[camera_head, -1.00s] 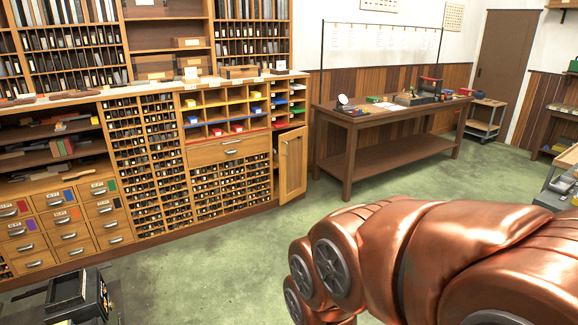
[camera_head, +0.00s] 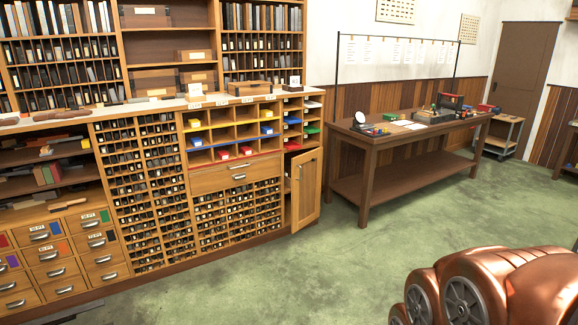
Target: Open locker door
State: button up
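The locker door (camera_head: 307,188) is a narrow wooden door at the right end of the long wooden cabinet (camera_head: 190,180). It stands partly open, swung out from the cabinet front, with a dark gap on its left side. A small handle (camera_head: 301,171) shows near its upper left edge. My copper-coloured arm fills the lower right corner, well apart from the door. My gripper is outside the picture.
A brown wooden table (camera_head: 365,150) with small items on it stands right of the door. Green floor (camera_head: 340,270) in front of the cabinet is clear. Labelled drawers (camera_head: 60,255) are at the lower left.

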aim_at(306, 175)
jog(key=z, duration=0.6)
jog(key=i, duration=2.2)
jog(key=u, duration=0.3)
jog(key=i, duration=1.35)
jog(key=u, duration=1.5)
jog(key=i, duration=0.6)
jog(key=u, duration=0.3)
